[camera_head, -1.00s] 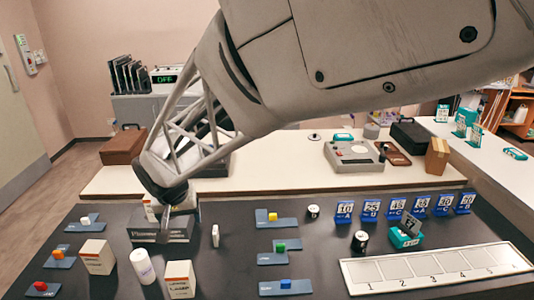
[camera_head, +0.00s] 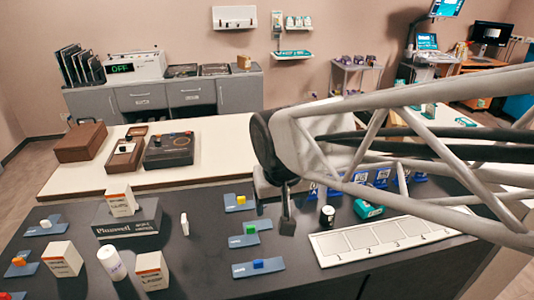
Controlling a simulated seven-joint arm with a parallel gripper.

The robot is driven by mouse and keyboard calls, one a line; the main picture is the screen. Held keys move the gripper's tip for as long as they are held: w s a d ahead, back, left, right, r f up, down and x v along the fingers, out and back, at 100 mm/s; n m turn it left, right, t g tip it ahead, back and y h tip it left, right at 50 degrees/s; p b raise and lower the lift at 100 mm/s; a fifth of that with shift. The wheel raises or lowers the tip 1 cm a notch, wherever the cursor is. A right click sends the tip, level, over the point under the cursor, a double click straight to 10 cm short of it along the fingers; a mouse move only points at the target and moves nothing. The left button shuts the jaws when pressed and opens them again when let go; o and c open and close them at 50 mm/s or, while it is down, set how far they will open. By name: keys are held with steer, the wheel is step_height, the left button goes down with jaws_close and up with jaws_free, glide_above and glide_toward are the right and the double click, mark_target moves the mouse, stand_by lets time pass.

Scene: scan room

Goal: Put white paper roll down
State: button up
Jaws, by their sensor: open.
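A white cylinder (camera_head: 111,264) with faint print, which looks like the paper roll, stands upright on the dark table (camera_head: 215,265) at the front left. It stands between two white and orange boxes, apart from my gripper. My gripper (camera_head: 287,222) points down over the table right of centre, beside the blue plates and well to the right of the roll. It is open, and I see nothing held in it; its fingers are seen edge-on.
A white and orange box (camera_head: 121,201) stands on a dark lettered block (camera_head: 127,222). A small white upright piece (camera_head: 185,224) stands nearby. A black-and-white cylinder (camera_head: 327,216) and a numbered white strip (camera_head: 385,237) lie right of my gripper. Free table lies at the front centre.

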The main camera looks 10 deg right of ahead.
steer(key=s+d, duration=0.6)
steer(key=s, duration=0.2)
steer(key=shift+s+d+f, duration=0.15)
steer(key=shift+s+d, duration=0.1)
steer(key=shift+s, duration=0.05)
stand_by(0.9)
